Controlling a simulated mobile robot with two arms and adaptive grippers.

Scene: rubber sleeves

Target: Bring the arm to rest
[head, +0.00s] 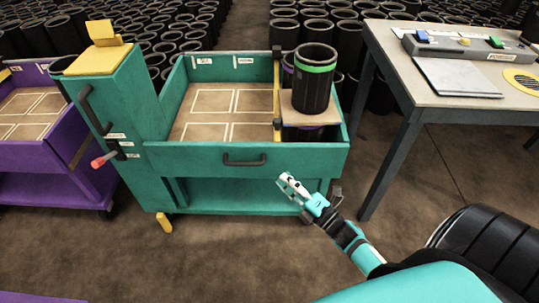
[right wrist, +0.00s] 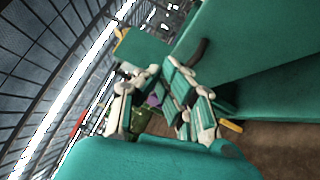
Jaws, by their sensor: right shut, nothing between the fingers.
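My right gripper (head: 291,185) is in front of the teal cart (head: 205,158), just below its front panel in the head view. Its fingers are shut with nothing held, and they point up and to the left. In the right wrist view the white and teal fingers (right wrist: 160,80) show in the middle, with the teal cart panel (right wrist: 265,45) to their right. I cannot tell whether they touch the cart. My left gripper is not in view.
A black rubber sleeve with a green band (head: 311,85) stands upright at the cart's right end. A table (head: 445,100) with a control box (head: 470,45) is at the right. A purple cart (head: 50,150) is at the left. Open floor (head: 120,255) lies in front.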

